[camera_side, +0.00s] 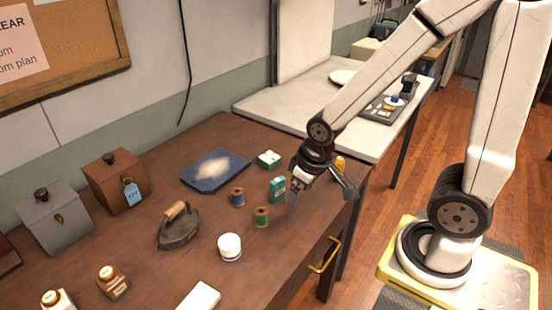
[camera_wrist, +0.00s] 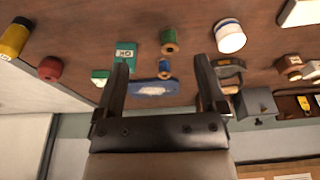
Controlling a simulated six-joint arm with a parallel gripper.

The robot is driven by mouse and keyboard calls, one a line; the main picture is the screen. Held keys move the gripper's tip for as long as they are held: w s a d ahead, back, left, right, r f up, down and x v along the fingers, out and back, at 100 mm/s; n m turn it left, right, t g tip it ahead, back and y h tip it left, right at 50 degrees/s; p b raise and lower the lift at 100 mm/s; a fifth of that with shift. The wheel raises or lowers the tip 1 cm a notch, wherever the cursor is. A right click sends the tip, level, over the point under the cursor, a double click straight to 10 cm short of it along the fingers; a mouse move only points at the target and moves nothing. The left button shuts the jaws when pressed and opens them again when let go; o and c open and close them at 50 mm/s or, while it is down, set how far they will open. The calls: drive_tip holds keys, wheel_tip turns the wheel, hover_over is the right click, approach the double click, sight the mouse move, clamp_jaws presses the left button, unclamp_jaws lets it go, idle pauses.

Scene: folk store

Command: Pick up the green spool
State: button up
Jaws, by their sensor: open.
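The green spool (camera_side: 262,217) stands upright on the brown wooden table, with wooden ends and green thread. In the wrist view the green spool (camera_wrist: 169,40) shows beyond and between my fingertips, apart from them. My gripper (camera_side: 318,196) is open and empty above the table, to the right of the spool in the side view. Its two fingers also show in the wrist view (camera_wrist: 161,62). A blue spool (camera_side: 238,197) stands behind and left of the green one, and shows in the wrist view (camera_wrist: 165,68).
A green box (camera_side: 277,189) stands close behind the green spool, near my gripper. A white jar (camera_side: 229,247) is in front of it, and an iron (camera_side: 179,226) to the left. The table's right front is fairly clear.

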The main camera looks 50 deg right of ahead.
sight(265, 210)
drive_tip(key=w+f+m+y, duration=0.1)
drive_tip(key=f+m+y, duration=0.2)
drive_tip(key=m, duration=0.3)
drive_tip(key=w+f+m+g+y, duration=0.1)
drive_tip(key=f+m+y, duration=0.1)
drive_tip(key=m+y, duration=0.2)
drive_tip(key=w+f+m+y, duration=0.1)
drive_tip(key=f+m+y, duration=0.2)
drive_tip(key=m, duration=0.4)
drive_tip(key=shift+w+f+m, duration=0.15)
drive_tip(key=shift+f+m, duration=0.15)
drive_tip(key=shift+f, duration=0.05)
drive_tip(key=w+d+m+t, duration=0.1)
drive_tip(key=w+d+f+m+t+y, duration=0.1)
drive_tip(key=m, duration=0.1)
drive_tip(key=w+d+m+t, duration=0.1)
drive_tip(key=w+m, duration=0.1)
drive_tip(key=shift+f+t+y, duration=0.35)
drive_tip(key=shift+t+y, duration=0.05)
drive_tip(key=shift+w+d+f+m+t, duration=0.15)
drive_tip(key=shift+w+d+m+t, duration=0.25)
drive_tip(key=shift+m+t, duration=0.25)
drive_tip(key=shift+x, duration=1.35)
